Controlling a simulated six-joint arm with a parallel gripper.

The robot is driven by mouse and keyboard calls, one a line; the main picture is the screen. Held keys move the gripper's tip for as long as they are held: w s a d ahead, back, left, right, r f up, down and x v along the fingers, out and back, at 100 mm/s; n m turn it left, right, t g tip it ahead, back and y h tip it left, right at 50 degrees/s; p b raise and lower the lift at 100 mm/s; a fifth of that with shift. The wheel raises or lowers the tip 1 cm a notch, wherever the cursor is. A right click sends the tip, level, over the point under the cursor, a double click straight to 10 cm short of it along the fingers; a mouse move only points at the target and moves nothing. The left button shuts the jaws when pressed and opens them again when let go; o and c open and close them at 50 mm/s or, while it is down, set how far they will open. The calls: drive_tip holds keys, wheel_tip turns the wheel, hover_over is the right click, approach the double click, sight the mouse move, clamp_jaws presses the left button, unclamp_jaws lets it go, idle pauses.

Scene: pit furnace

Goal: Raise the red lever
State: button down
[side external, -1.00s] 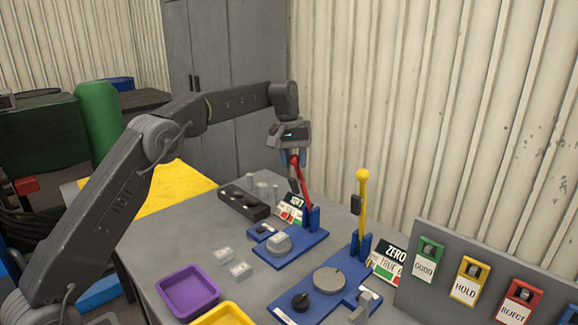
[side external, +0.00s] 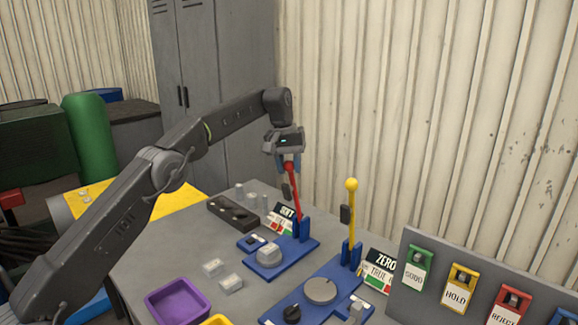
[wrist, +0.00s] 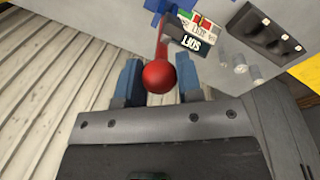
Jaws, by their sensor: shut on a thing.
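The red lever (side external: 297,203) rises from a blue base plate (side external: 290,254) on the grey table, leaning slightly left in the side view. My gripper (side external: 290,164) is at its top, pointing down, shut on the lever's ball end. In the wrist view the red ball (wrist: 159,77) sits between the two blue-padded fingers, and the red shaft runs away from it to the blue bracket. The fingers partly hide the ball in the side view.
A yellow lever (side external: 351,220) stands upright to the right. A dark block with holes (side external: 232,213) and small clear cylinders lie behind. A purple tray (side external: 178,301) is at the front. A panel of coloured labelled switches (side external: 458,288) stands at right, before a corrugated wall.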

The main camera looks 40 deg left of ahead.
drive_tip(key=shift+r, duration=0.2)
drive_tip(key=c, duration=0.8)
unclamp_jaws()
drive_tip(key=shift+f, duration=0.1)
drive_tip(key=shift+s, duration=0.15)
